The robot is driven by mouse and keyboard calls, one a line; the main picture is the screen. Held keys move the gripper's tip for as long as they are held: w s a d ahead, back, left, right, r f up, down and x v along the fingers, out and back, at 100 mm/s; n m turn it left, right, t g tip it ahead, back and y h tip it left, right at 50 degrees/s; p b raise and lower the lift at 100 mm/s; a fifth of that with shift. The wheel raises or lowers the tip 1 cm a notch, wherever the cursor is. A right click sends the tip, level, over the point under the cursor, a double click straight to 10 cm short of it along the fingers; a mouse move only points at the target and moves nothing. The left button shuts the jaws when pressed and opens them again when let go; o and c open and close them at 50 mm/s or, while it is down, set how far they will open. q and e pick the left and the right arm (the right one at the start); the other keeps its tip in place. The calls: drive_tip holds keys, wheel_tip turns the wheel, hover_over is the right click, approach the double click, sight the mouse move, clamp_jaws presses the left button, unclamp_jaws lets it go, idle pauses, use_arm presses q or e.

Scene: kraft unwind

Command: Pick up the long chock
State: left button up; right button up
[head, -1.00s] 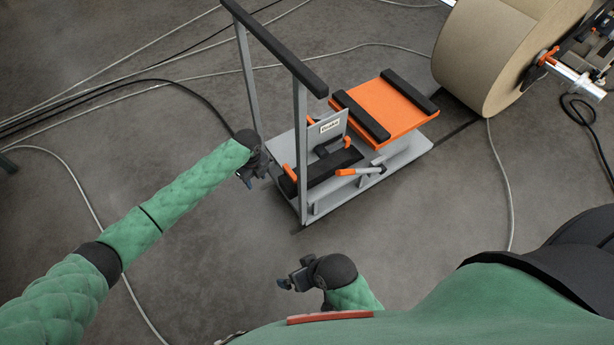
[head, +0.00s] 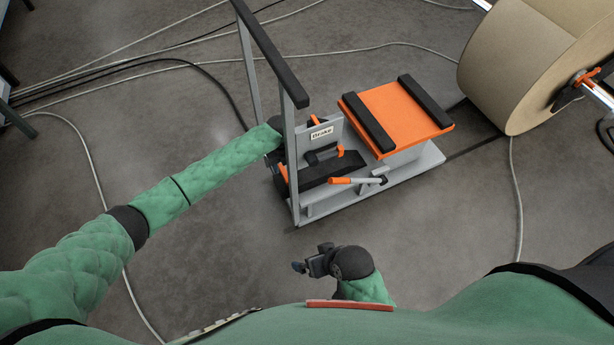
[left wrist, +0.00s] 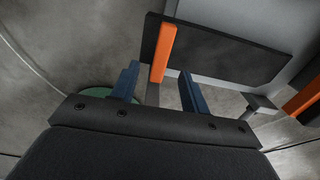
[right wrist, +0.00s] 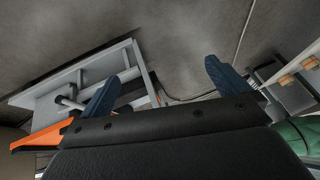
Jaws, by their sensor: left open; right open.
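The long chock (head: 330,169) is a long black block lying on the grey cart's lower deck. An orange upright grip (head: 283,172) shows at its left end. In the left wrist view, a long dark block (left wrist: 215,50) carries an orange grip (left wrist: 163,52), which shows between my open fingers; contact cannot be told. My left gripper (head: 277,158) is at the cart's left end, partly hidden by the frame post. My right gripper (head: 310,267) is open and empty, low in front of the cart; its open fingers also show in the right wrist view (right wrist: 162,73).
The cart's handle frame (head: 270,50) rises close to my left gripper. A smaller black piece with an orange grip (head: 340,151) sits behind the long chock. An orange-handled lever (head: 355,180) is in front. An orange platform (head: 395,115) and a large kraft roll (head: 535,60) stand right.

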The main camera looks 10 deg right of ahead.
sight(285, 173)
use_arm(q)
drive_tip(key=shift+f, duration=0.45)
drive_tip(key=f, duration=0.4)
drive_tip(key=shift+w+f+p, duration=0.2)
drive_tip(key=shift+f+p, duration=0.1)
drive_tip(key=shift+f, duration=0.45)
use_arm(e)
drive_tip(key=r, duration=0.3)
drive_tip(key=shift+s+d, duration=0.1)
drive_tip(key=shift+s, duration=0.15)
use_arm(q)
clamp_jaws()
use_arm(e)
drive_tip(key=shift+g, duration=0.3)
